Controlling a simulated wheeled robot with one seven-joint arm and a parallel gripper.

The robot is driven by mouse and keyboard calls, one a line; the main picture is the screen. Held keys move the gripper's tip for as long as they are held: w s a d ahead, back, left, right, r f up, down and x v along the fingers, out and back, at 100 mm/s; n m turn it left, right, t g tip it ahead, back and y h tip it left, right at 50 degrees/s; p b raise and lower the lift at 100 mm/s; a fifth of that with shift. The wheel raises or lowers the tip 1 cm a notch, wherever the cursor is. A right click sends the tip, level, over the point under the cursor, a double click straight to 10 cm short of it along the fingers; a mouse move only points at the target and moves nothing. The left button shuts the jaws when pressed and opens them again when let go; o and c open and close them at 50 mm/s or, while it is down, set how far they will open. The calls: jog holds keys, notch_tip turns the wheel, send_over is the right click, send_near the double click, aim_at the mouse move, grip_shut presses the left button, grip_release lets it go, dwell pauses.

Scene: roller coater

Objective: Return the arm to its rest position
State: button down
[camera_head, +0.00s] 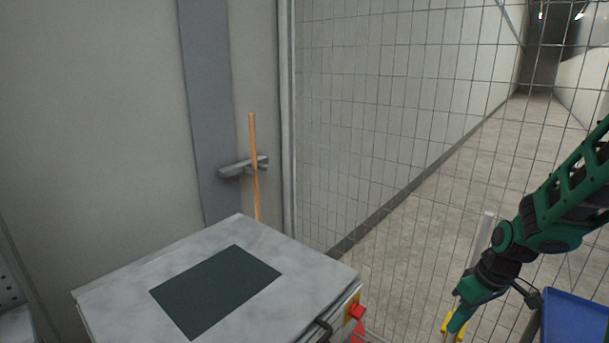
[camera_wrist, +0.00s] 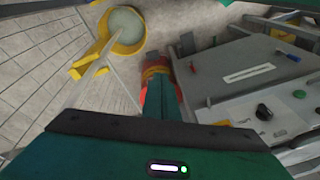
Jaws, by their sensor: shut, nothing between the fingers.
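My gripper (camera_head: 457,325) is at the lower right in the head view, at the end of my green arm, pointing down and cut close to the bottom edge. In the wrist view its green fingers (camera_wrist: 160,98) are together and empty, reaching up from the bottom middle. The arm is bent, coming in from the right edge. No object is held.
A grey cabinet (camera_head: 130,296) with a dark green panel stands left of my gripper. A wire fence (camera_head: 400,120) runs behind. A blue tray (camera_head: 578,322) is at the lower right. A grey machine (camera_wrist: 237,62) has buttons.

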jog(key=s+d+r+m, duration=0.1)
jog(key=s+r+m, duration=0.2)
jog(key=s, duration=0.4)
jog(key=s+d+r+m+g+h, duration=0.1)
jog(key=s+d+r+m, duration=0.1)
jog(key=s+r+m, duration=0.2)
jog(key=s+d+r+m, duration=0.1)
jog(key=s+r+m, duration=0.2)
jog(key=s, duration=0.9)
notch_tip(320, 180, up, 3)
jog(key=shift+s+d+r+m+h, duration=0.2)
jog(key=shift+d+m+h, duration=0.15)
jog(key=shift+m+h, duration=0.05)
